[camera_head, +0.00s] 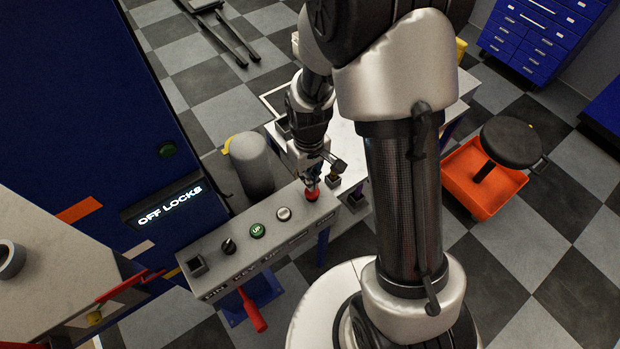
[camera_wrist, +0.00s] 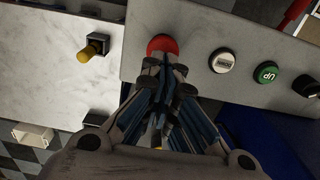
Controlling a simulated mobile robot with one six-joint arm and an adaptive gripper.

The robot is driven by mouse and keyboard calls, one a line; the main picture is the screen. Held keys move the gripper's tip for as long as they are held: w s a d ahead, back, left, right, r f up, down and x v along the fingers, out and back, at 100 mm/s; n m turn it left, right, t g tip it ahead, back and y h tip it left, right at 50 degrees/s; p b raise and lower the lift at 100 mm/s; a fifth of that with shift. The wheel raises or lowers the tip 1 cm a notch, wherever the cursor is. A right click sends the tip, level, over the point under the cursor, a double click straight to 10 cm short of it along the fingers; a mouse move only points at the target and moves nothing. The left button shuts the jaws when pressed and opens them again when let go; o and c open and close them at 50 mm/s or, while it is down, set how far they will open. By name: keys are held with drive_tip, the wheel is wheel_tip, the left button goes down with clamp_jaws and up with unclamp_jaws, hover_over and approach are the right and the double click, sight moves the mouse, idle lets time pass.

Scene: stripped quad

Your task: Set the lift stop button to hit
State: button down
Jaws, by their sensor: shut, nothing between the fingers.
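The red stop button (camera_head: 312,194) is at the right end of a grey control panel (camera_head: 208,245). In the wrist view the red button (camera_wrist: 162,43) shows just past my fingertips, its lower edge partly hidden by them. My gripper (camera_head: 314,184) is shut and empty, with its fingertips right at the button. I cannot tell whether they touch it or how far it is pressed.
On the panel are a white button (camera_head: 284,213), a green UP button (camera_head: 257,230) and a black knob (camera_head: 229,246). A grey cylinder (camera_head: 252,165) stands behind the panel. An orange bin (camera_head: 470,185) and a black stool (camera_head: 512,142) stand at right. A red lever (camera_head: 252,312) hangs below the panel.

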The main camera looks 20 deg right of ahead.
wheel_tip(320, 180, up, 12)
drive_tip(key=p, duration=0.1)
drive_tip(key=shift+f, duration=0.25)
idle(0.4)
drive_tip(key=s+r+m+t+b, duration=0.1)
drive_tip(key=s+t+b, duration=0.1)
drive_tip(key=s+b, duration=0.5)
drive_tip(key=s+d+r+m+t+b, duration=0.1)
drive_tip(key=s+m+t+b, duration=0.1)
drive_tip(key=s+b, duration=0.5)
drive_tip(key=s, duration=0.3)
drive_tip(key=shift+s+r+m+t, duration=0.25)
drive_tip(key=shift+r+m+t, duration=0.05)
drive_tip(key=shift+r, duration=0.1)
